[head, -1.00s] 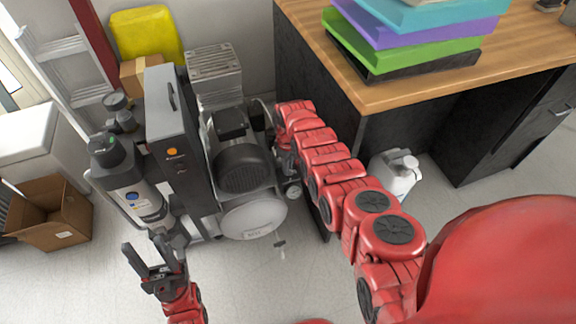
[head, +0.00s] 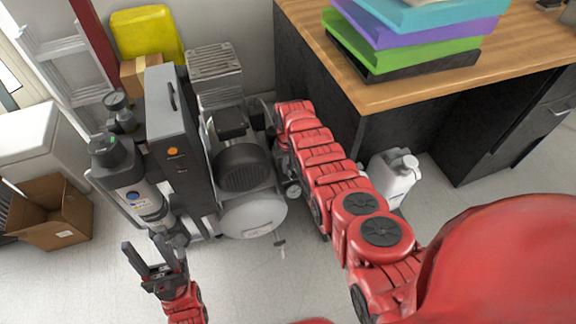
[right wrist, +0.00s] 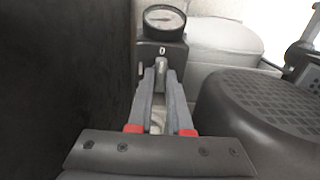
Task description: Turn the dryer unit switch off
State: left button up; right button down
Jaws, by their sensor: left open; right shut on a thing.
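In the right wrist view a dark switch box marked "0" (right wrist: 150,54) sits below a round pressure gauge (right wrist: 164,20). A small grey switch lever (right wrist: 161,68) stands out from its face. My right gripper (right wrist: 157,84) is shut on this lever, its fingertips on either side. In the head view the right arm reaches down between the compressor and the desk, and its own links largely hide the gripper. A tall dark grey cabinet (head: 180,130) with an orange button stands left of the compressor motor (head: 242,167). My left gripper (head: 155,262) is open and empty, in front of the grey cylinder unit (head: 140,195).
The white round tank end (head: 253,215) and ribbed motor lie close to the right arm. A wooden-topped desk (head: 410,92) with stacked folders and a white jug (head: 393,180) stand to the right. A cardboard box (head: 52,215) is at left. The front floor is clear.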

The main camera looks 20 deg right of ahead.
aim_at(288, 168)
dwell(0.5)
jog(key=c, duration=0.8)
grip_release()
jog(key=shift+c, duration=0.2)
jog(key=shift+r, duration=0.15)
jog(key=shift+r, duration=0.3)
notch_tip(288, 168, up, 17)
jog(key=p, duration=0.4)
jog(key=shift+f+p, duration=0.2)
jog(key=shift+p, duration=0.15)
jog(key=shift+f, duration=0.1)
